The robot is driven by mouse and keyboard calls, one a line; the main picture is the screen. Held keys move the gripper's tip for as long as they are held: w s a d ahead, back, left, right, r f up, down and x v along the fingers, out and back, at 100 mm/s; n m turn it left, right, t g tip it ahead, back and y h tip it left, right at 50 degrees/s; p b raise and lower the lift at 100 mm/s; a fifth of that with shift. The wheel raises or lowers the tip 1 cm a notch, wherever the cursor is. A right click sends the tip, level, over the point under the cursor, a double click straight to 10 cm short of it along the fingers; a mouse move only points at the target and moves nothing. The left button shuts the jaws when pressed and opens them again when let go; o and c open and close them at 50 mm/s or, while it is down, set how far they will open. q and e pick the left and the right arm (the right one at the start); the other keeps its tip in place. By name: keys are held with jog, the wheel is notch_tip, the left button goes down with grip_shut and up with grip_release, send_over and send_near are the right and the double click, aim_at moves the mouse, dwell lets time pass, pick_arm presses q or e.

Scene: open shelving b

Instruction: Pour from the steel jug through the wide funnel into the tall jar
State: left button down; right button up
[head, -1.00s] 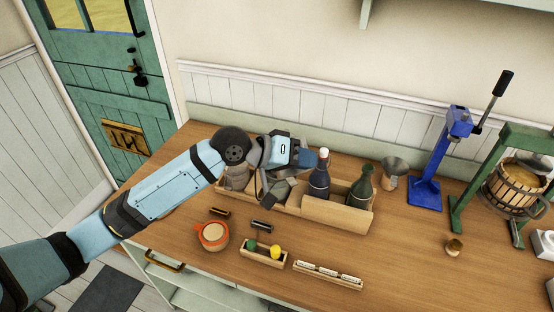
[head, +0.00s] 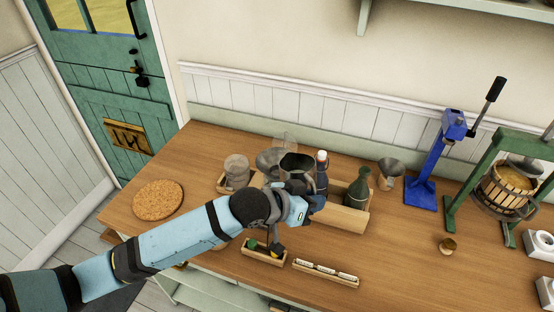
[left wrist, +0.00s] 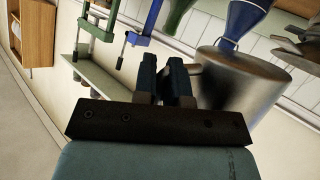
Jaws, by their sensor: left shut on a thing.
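The steel jug (head: 297,161) is in my left gripper (head: 296,187), with its dark open mouth visible in the head view. In the left wrist view the jug (left wrist: 240,88) is a large shiny body beside the shut fingers (left wrist: 167,80). A wide grey funnel (head: 268,158) shows just left of the jug, partly hidden by it. A clear glass shape (head: 289,137), apparently the tall jar, rises behind the jug; its lower part is hidden. I cannot tell whether the funnel sits on it. My right gripper is not in view.
A wooden crate (head: 340,217) holds a dark bottle (head: 322,172), with a green bottle (head: 357,188) at its right. A greyish jar (head: 236,171) stands left. A smaller funnel (head: 390,172), blue press (head: 421,190) and cork mat (head: 158,200) flank them. Small trays (head: 326,273) lie in front.

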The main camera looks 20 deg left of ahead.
pick_arm(q)
jog(key=shift+s+d+f+m, duration=0.2)
jog(key=shift+s+f+m, duration=0.05)
jog(key=shift+f+m, duration=0.1)
jog(key=r, duration=0.1)
jog(key=r+p, duration=0.1)
jog(key=r+m+t, duration=0.1)
jog(key=shift+s+d+r+y+p, duration=0.25)
jog(key=shift+d+r+y+p, duration=0.05)
jog(key=shift+r+y, duration=0.1)
